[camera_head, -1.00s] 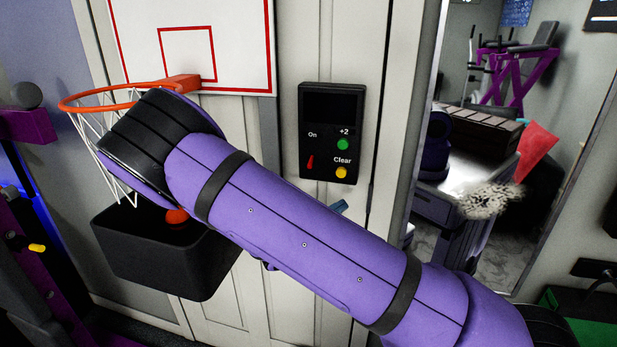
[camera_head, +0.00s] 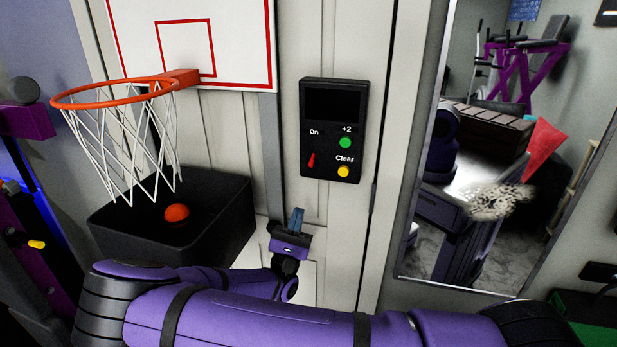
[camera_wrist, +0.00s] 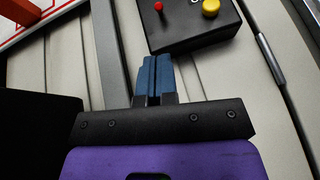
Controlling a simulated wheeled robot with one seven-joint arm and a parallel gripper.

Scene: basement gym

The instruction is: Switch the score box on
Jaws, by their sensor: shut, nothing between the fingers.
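The score box (camera_head: 332,130) is a black box on the white door, with a dark blank screen. It has a red switch (camera_head: 311,160) under "On", a green button (camera_head: 345,142) under "+2" and a yellow button (camera_head: 343,171) under "Clear". My gripper (camera_head: 297,215) is shut and empty, its blue fingers pointing up, below and slightly left of the box, apart from it. In the wrist view, my gripper (camera_wrist: 154,75) points toward the box's lower edge. The red switch (camera_wrist: 159,7) and yellow button (camera_wrist: 211,7) show there; the green button is out of that view.
A basketball hoop (camera_head: 125,92) and backboard (camera_head: 238,45) are left of the box. A black bin (camera_head: 225,205) with an orange ball (camera_head: 177,212) stands below the hoop. A mirror (camera_head: 425,225) is at the right. The door surface around the box is clear.

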